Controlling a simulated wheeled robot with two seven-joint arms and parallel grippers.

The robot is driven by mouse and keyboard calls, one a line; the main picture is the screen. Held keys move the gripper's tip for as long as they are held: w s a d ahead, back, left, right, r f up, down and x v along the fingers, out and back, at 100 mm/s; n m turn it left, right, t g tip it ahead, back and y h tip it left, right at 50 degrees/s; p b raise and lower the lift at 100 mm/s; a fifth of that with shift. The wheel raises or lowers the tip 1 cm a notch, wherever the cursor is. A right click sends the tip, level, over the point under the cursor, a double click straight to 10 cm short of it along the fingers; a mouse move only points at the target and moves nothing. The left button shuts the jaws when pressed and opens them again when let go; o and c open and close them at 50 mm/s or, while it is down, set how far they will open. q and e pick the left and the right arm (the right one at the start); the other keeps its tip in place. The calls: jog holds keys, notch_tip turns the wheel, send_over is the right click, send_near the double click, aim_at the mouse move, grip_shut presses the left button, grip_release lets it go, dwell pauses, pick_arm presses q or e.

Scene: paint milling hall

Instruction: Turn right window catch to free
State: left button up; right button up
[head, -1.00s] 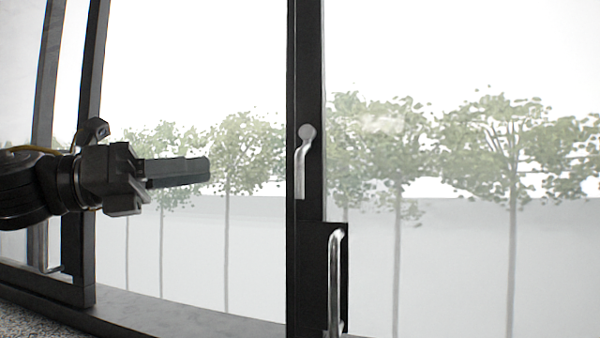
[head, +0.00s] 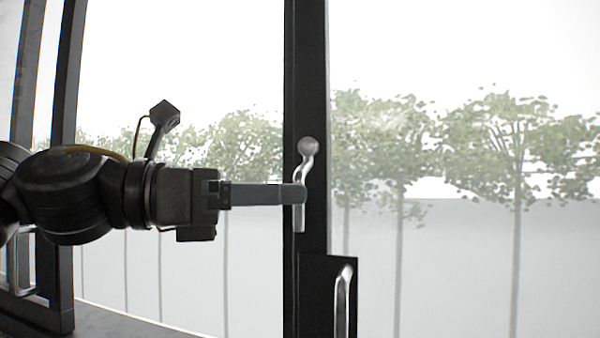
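The window catch (head: 309,148) is a silver cranked lever on the dark upright frame bar. Its round pivot is at the top and its handle hangs down, nearly vertical. My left gripper (head: 296,192) reaches in level from the left, and its fingertips overlap the middle of the catch handle. The handle shows above and below the fingers. The fingers line up in this view, so I cannot tell whether they are open or shut, or whether they touch the handle. My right gripper is not in view.
A silver pull handle (head: 343,300) on a dark plate (head: 314,285) sits below the catch. The dark upright bar (head: 305,60) runs between glass panes. Another dark frame post (head: 66,90) stands at the left, behind my arm. Trees show outside.

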pick_arm(q)
jog(key=shift+p+x, duration=0.35)
jog(key=shift+x, duration=0.7)
jog(key=shift+d, duration=0.35)
grip_shut()
